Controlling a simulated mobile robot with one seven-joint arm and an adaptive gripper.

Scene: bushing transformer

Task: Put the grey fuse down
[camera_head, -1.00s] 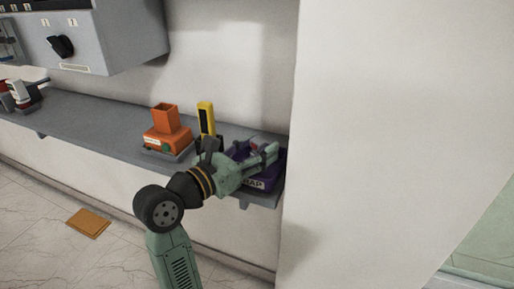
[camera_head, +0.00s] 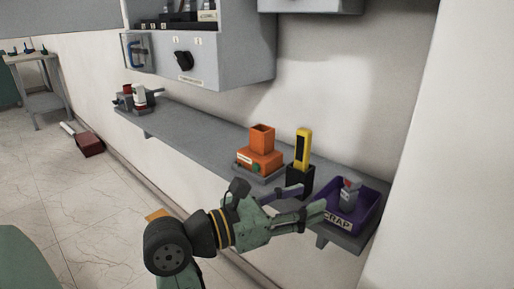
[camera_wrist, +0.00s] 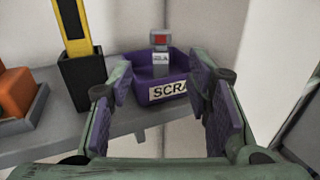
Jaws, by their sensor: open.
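The grey fuse (camera_head: 348,194), with a red patch near its top, stands roughly upright in the purple scrap bin (camera_head: 371,212) at the right end of the shelf. In the wrist view the fuse (camera_wrist: 160,55) shows beyond my fingers, inside the bin (camera_wrist: 148,91). My gripper (camera_head: 312,203) is in front of the bin, to the left of the fuse. In the wrist view my gripper (camera_wrist: 164,95) is open, with nothing between its purple-padded fingers. The fuse's lower part is partly hidden by the bin's front wall.
A black holder (camera_head: 299,181) with a yellow tool (camera_head: 303,147) stands left of the bin. Further left is an orange device (camera_head: 260,157) on the grey shelf (camera_head: 190,133). A grey cabinet (camera_head: 215,50) hangs above. The wall closes off the right side.

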